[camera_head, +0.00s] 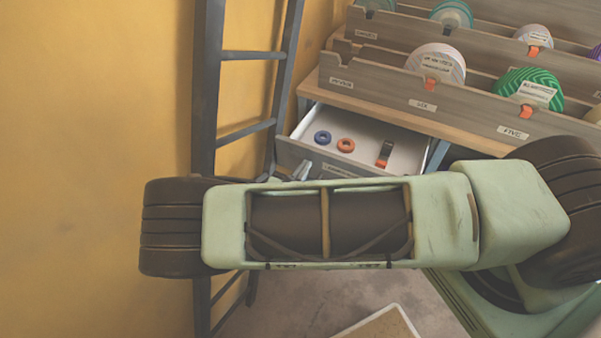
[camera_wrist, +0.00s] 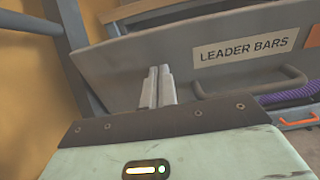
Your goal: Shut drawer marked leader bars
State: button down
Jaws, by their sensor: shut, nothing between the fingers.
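The drawer marked LEADER BARS (camera_wrist: 150,70) stands open, and its grey front faces my gripper in the wrist view. Its label (camera_wrist: 246,46) and bar handle (camera_wrist: 262,84) are to the right of my fingers. In the head view the open drawer (camera_head: 400,140) shows a pale inside holding a blue ring (camera_head: 322,137), an orange ring (camera_head: 346,145) and a dark piece with an orange end (camera_head: 384,153). My gripper (camera_wrist: 158,82) is shut and empty, with its fingertips at the drawer front, left of the label. I cannot tell whether they touch it. My arm hides part of the drawer front in the head view.
Above the drawer is a wooden bench top (camera_head: 375,101) with racks of spools, including a green one (camera_head: 530,87). A dark ladder-like frame (camera_head: 207,100) stands at left against the yellow wall (camera_head: 95,90). A purple item (camera_wrist: 293,94) lies below the handle.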

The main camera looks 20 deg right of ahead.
jog(key=x, duration=2)
jog(key=shift+w, duration=0.1)
jog(key=shift+w+d+r, duration=0.15)
jog(key=shift+d+r, duration=0.05)
jog(key=shift+d, duration=0.05)
